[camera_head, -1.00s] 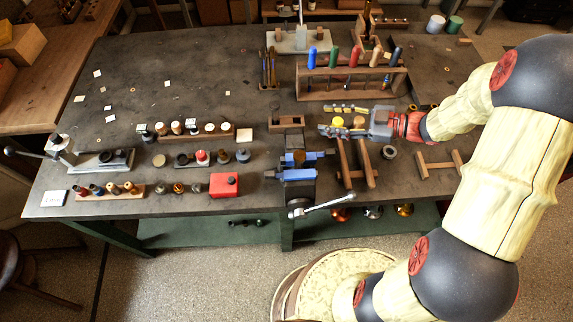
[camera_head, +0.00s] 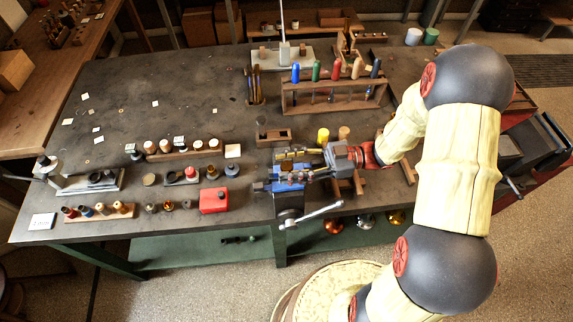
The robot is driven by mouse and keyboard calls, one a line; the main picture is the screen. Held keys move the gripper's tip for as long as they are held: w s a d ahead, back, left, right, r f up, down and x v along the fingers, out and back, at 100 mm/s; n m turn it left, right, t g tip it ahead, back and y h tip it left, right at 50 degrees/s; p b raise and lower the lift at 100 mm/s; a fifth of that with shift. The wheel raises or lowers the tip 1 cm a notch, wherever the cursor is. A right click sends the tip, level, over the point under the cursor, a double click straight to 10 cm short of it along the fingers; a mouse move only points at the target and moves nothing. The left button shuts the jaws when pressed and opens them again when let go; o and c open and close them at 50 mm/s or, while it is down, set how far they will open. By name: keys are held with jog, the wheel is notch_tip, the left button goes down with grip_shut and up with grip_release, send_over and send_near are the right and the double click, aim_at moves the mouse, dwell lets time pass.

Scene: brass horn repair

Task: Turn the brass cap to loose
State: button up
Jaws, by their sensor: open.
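My gripper (camera_head: 282,168) is open above the bench vise, its fingers pointing left and spread apart. The vise has blue jaws (camera_head: 288,186) and a silver handle bar (camera_head: 314,214) at the bench's front edge. My fingers cover much of the vise's upper side, and whether anything stands between them is too small to tell. I cannot single out the brass cap for certain. Small brass-coloured pieces (camera_head: 168,205) stand in a short row to the left, beside a red box (camera_head: 214,200).
A yellow mallet head (camera_head: 323,135) and a tan one stand just behind my gripper. A wooden rack (camera_head: 335,98) of coloured-handled tools and a small wooden block (camera_head: 273,138) are farther back. Corks and spools stand at left.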

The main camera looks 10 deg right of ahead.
jog(key=shift+a, duration=0.2)
jog(key=shift+c, duration=0.8)
grip_shut()
